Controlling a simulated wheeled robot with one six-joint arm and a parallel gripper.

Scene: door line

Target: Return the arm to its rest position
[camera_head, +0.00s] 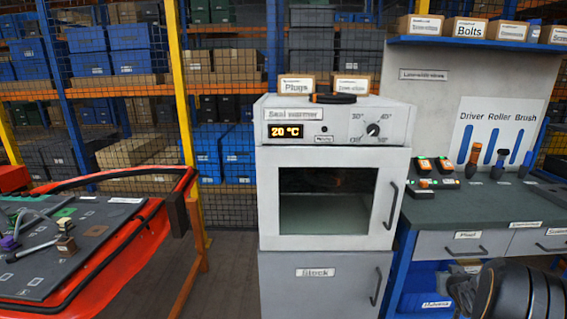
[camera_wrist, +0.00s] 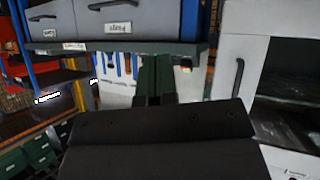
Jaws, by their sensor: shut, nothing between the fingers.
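My gripper (camera_wrist: 155,78) shows in the wrist view as two dark fingers close together, shut and empty, beyond a wide black part of my own wrist. It is in front of the workbench, and the picture there is upside down. In the head view, a dark rounded part of my arm (camera_head: 515,292) shows at the lower right, before the bench drawers; the gripper itself cannot be made out there.
The seal warmer (camera_head: 330,195), door shut and display at 20 °C, stands mid-view. The workbench (camera_head: 490,205) with drawers (camera_head: 465,245) is at right. Grey floor (camera_head: 225,270) lies clear between.

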